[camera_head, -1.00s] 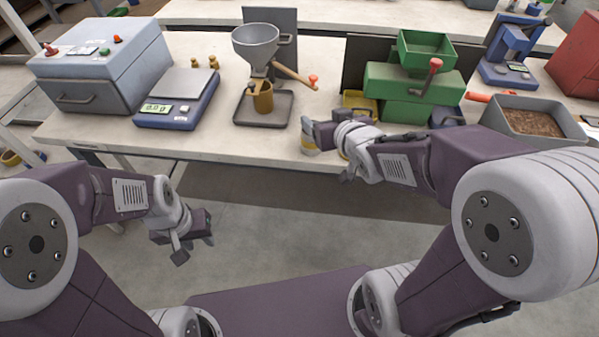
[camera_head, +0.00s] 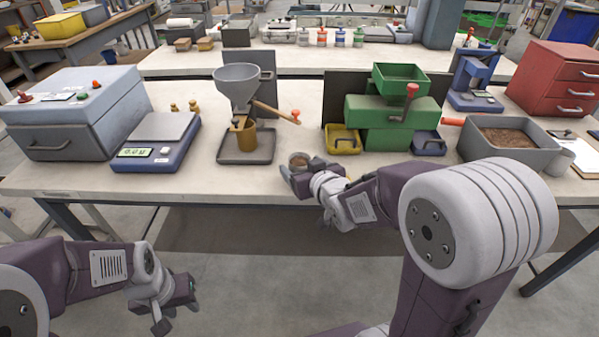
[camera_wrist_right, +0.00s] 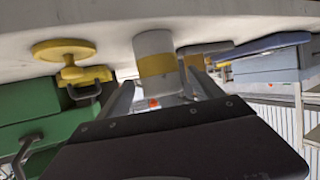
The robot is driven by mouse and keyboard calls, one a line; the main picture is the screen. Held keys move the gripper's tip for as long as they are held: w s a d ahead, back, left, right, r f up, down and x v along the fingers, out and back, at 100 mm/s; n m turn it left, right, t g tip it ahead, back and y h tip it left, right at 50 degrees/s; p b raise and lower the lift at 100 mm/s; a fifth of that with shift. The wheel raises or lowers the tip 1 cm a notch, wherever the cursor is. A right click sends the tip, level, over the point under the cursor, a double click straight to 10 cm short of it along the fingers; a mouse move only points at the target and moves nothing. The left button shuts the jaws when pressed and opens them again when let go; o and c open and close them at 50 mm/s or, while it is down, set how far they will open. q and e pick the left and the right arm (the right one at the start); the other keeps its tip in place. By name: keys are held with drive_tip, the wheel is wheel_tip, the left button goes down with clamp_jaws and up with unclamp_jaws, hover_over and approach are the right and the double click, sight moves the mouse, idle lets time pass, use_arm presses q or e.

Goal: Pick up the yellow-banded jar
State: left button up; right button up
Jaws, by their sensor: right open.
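The yellow-banded jar (camera_head: 299,159) stands at the front edge of the bench, open at the top with brown contents. In the right wrist view, which shows the bench upside down, the jar (camera_wrist_right: 155,50) is pale with a yellow band. My right gripper (camera_head: 296,178) is open at the jar, with its fingers (camera_wrist_right: 163,92) on either side of the jar's line. I cannot tell whether they touch it. The gripper hides the jar's lower part in the head view. My left gripper (camera_head: 177,312) is open and empty, low in front of the bench.
A funnel stand (camera_head: 240,90) on a grey tray (camera_head: 247,158) is left of the jar. A green machine (camera_head: 392,122) with a yellow bin (camera_head: 343,140) and a blue bin (camera_head: 428,144) is behind right. A scale (camera_head: 158,140) and a pellet tub (camera_head: 512,142) stand farther out.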

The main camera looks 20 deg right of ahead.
sight(296, 162)
drive_tip(key=x, duration=0.4)
drive_tip(key=shift+w+a+f+b, duration=0.1)
drive_tip(key=shift+f+b, duration=0.1)
drive_tip(key=shift+b, duration=0.2)
drive_tip(key=shift+w+f, duration=0.1)
drive_tip(key=shift+w, duration=0.3)
drive_tip(key=shift+s, duration=0.1)
drive_tip(key=shift+c, duration=1.2)
clamp_jaws()
